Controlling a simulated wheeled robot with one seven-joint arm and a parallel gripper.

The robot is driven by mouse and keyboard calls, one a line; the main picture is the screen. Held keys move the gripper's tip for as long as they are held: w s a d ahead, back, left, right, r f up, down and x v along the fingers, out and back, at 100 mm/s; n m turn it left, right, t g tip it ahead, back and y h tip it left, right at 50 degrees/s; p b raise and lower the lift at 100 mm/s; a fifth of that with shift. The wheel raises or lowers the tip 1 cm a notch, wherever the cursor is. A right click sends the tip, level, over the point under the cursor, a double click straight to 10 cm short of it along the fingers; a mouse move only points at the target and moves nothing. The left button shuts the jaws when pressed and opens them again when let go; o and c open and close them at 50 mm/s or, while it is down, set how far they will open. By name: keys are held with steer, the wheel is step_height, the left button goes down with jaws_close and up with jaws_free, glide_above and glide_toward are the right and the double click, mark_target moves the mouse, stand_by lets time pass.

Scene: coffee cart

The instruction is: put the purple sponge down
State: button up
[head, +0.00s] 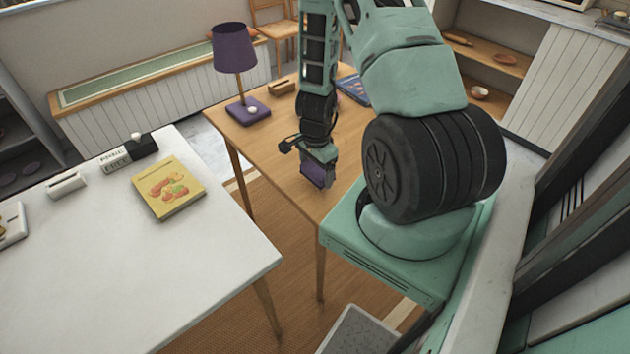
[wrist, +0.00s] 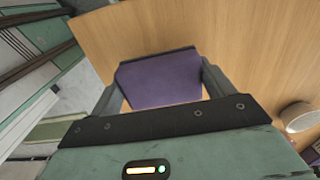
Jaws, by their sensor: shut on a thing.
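The purple sponge (wrist: 160,80) is between the two fingers of my gripper (wrist: 160,85) in the wrist view, with a dark layer along its far edge. In the head view the sponge (head: 313,174) shows below my gripper (head: 318,172), over the near part of the wooden table (head: 262,148). My gripper is shut on it. I cannot tell from these views whether the sponge touches the tabletop.
A purple lamp (head: 235,50) stands on the wooden table's far left, with a small wooden holder (head: 281,86) and a blue item (head: 353,88) farther back. A white table (head: 120,260) with a yellow book (head: 167,186) is at the left. Bare wood surrounds the gripper.

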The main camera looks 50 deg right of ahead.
steer(key=shift+f, duration=1.9)
